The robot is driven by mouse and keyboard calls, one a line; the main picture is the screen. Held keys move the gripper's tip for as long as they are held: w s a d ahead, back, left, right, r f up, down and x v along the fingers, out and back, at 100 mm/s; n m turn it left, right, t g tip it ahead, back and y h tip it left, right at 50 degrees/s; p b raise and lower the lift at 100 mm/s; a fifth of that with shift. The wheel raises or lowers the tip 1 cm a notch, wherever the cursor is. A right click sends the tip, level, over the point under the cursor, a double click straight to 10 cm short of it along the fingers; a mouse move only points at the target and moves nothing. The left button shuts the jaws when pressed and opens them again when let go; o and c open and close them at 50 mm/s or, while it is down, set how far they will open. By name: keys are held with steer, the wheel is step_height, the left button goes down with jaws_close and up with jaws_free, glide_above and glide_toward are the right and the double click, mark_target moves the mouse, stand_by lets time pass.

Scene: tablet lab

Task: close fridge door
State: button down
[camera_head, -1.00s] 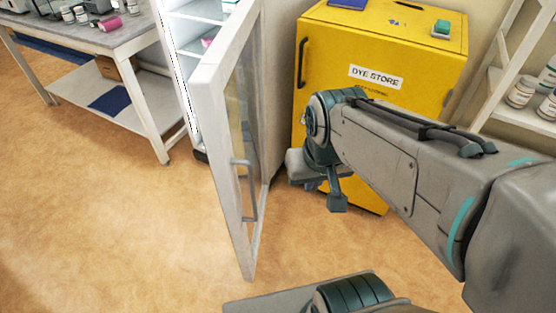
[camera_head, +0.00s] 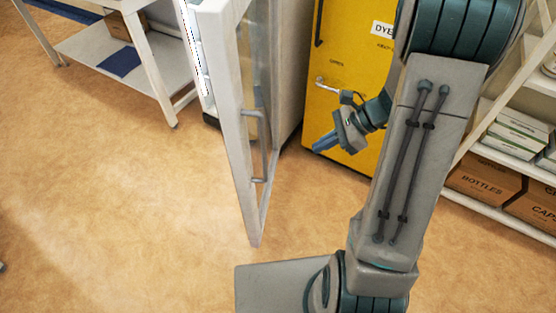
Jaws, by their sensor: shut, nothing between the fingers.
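The fridge door (camera_head: 238,150) stands wide open, swung out toward me and seen nearly edge-on. It has a white frame, a glass pane and a grey bar handle (camera_head: 264,180) on the face turned to the right. The fridge (camera_head: 290,60) is behind it, with its open side and shelves partly showing to the left of the door. My gripper (camera_head: 322,143) is to the right of the door, in front of the yellow cabinet, pointing down and left. Its fingers are shut and empty, with a gap in the picture between them and the door.
A yellow dye store cabinet (camera_head: 345,60) stands right of the fridge. A white workbench (camera_head: 90,45) is at the upper left. A shelf rack (camera_head: 488,203) with boxes is at the right. The floor (camera_head: 110,200) left of the door is clear.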

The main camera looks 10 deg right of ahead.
steer(key=w+a+r+b+x, duration=0.1)
steer(key=x, duration=1.2)
steer(key=shift+a+r+m, duration=0.25)
steer(key=shift+a+m, duration=0.05)
steer(key=shift+a, duration=0.05)
